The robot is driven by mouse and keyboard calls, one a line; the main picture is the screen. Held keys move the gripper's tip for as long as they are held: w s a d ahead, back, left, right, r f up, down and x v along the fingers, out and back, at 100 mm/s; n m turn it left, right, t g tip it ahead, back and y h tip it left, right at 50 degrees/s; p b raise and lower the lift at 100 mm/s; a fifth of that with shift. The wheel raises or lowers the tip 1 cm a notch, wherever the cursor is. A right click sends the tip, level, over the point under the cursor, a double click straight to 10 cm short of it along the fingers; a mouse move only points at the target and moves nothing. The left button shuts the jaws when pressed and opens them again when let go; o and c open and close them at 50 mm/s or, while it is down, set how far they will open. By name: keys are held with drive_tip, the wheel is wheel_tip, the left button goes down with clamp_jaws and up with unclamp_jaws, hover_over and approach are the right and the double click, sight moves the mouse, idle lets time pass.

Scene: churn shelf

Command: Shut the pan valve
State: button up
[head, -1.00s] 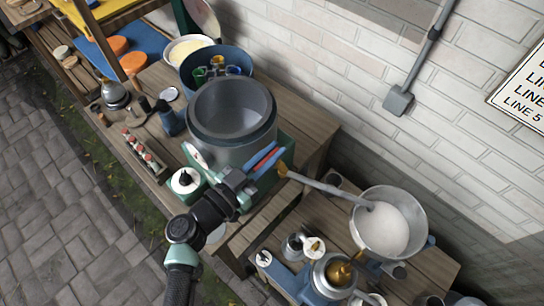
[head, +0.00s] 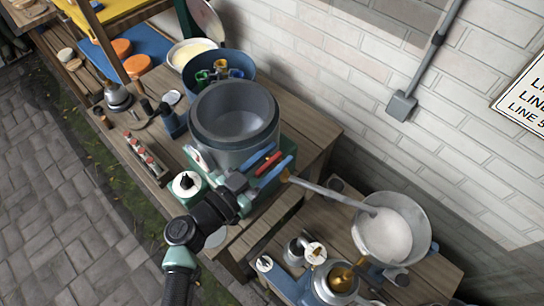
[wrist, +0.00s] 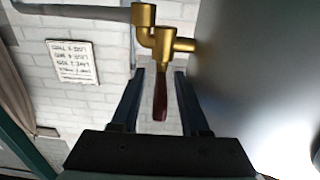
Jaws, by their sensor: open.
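The pan valve (wrist: 160,40) is a brass fitting on the side of the large grey pan (head: 236,118). Its red lever (wrist: 160,97) hangs straight in the wrist view. In the head view the red lever (head: 268,164) lies beside the pan, with the brass body (head: 285,174) at its end. My gripper (wrist: 160,73) is open, its two blue-grey fingers on either side of the lever with gaps showing in the wrist view. My gripper also shows in the head view (head: 269,161), with the lever between its fingers.
A grey pipe (head: 330,190) runs from the valve to a metal bucket (head: 425,232) of white liquid. A blue tub (head: 245,72) stands behind the pan. A bottle rack (head: 148,160) and small jars crowd the bench. The brick wall is behind.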

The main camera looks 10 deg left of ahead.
drive_tip(key=b+v, duration=0.3)
drive_tip(key=v, duration=1)
idle(0.4)
